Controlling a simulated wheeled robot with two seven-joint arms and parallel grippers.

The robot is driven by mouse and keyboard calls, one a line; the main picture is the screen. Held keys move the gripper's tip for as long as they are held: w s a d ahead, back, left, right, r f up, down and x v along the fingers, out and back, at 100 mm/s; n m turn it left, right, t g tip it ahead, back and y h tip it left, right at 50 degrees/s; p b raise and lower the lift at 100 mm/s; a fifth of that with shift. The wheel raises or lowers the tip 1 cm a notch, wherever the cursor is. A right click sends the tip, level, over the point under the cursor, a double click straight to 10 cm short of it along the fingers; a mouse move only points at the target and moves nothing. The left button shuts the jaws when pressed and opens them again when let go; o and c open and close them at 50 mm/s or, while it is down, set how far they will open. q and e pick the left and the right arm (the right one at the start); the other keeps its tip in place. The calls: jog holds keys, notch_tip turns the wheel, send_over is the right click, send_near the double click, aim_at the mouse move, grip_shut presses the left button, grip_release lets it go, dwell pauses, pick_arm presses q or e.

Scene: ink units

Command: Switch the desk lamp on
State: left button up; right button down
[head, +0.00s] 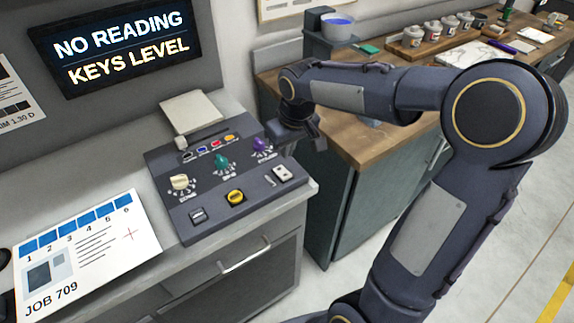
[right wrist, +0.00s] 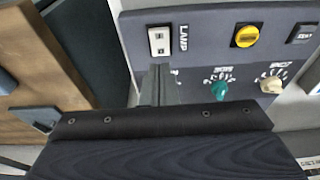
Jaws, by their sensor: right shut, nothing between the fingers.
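The white rocker switch (head: 283,174) sits at the right front corner of the dark control panel (head: 168,163). In the right wrist view the rocker (right wrist: 160,41) has the word LAMP beside it; I cannot tell which way it is tipped. My right gripper (head: 298,142) is shut and empty, above the panel's right edge, behind the rocker and close to the purple knob (head: 262,147). In the right wrist view its fingers (right wrist: 158,84) point toward the rocker, seemingly a little apart from it. My left gripper is not in view. I cannot make out a lamp itself.
The panel also carries a yellow knob (head: 235,197), a teal knob (head: 221,162), a cream knob (head: 180,183) and a dark button (head: 198,215). A job sheet (head: 85,245) lies left. A wall display (head: 122,45) reads "NO READING KEYS LEVEL". A wooden bench (head: 350,135) stands right.

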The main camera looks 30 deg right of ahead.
aim_at(286, 175)
jog(key=x, duration=0.3)
jog(key=s+x, duration=0.1)
jog(key=x, duration=0.2)
jog(key=shift+s+f, duration=0.1)
jog(key=shift+f, duration=0.35)
jog(key=shift+s+f+b, duration=0.2)
jog(key=shift+f+b, duration=0.65)
jog(key=shift+b, duration=0.05)
jog(key=shift+r, duration=0.4)
jog(key=shift+d+p, duration=0.1)
jog(key=shift+p, duration=0.2)
jog(key=shift+w+r, duration=0.1)
jog(key=shift+w, duration=0.05)
jog(key=shift+w+r+p, duration=0.25)
jog(key=shift+w+p, duration=0.05)
jog(key=shift+w, duration=0.25)
